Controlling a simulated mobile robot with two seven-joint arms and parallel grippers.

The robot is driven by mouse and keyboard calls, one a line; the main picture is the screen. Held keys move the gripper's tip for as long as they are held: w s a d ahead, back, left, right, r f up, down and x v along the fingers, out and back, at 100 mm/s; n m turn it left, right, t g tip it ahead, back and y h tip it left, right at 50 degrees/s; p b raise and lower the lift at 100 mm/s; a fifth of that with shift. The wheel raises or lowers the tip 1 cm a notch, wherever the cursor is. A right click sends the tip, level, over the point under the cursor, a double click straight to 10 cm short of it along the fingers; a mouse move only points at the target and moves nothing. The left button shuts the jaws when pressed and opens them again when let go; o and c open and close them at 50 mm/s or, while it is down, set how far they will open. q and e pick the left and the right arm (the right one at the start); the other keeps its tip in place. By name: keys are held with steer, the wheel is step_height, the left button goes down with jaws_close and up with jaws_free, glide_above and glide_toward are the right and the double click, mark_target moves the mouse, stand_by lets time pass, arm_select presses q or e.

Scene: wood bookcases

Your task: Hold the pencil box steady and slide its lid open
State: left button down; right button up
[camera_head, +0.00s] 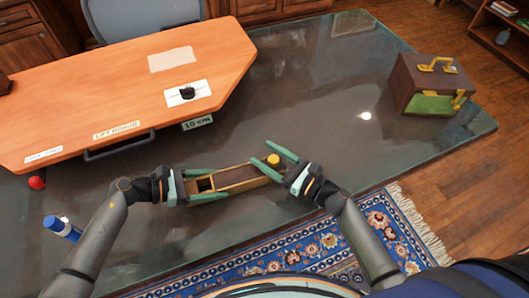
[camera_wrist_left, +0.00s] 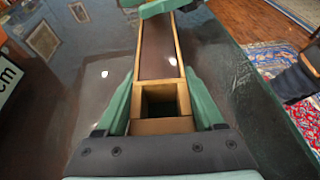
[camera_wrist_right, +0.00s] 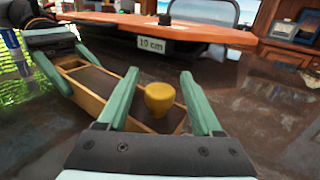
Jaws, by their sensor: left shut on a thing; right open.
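The pencil box (camera_head: 243,187) is a long, light-wood box lying on the dark table, with a dark brown lid (camera_head: 233,174) and a yellow knob (camera_head: 273,160) near its right end. The left end shows an open compartment, also visible in the left wrist view (camera_wrist_left: 160,97). My left gripper (camera_head: 229,182) is shut on the box's left end, one finger along each long side. My right gripper (camera_head: 262,156) is open at the right end. In the right wrist view, the knob (camera_wrist_right: 160,98) stands between its fingers, apart from both.
An orange raised board (camera_head: 130,85) with paper labels and a black handle stands behind the box. A brown and green chest (camera_head: 432,86) is at the right. A red ball (camera_head: 37,182) and blue cylinder (camera_head: 62,229) lie at the left. The table's middle right is clear.

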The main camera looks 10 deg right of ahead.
steer(key=shift+w+a, duration=0.35)
steer(key=shift+w, duration=0.05)
jaws_close()
stand_by(0.4)
stand_by(0.9)
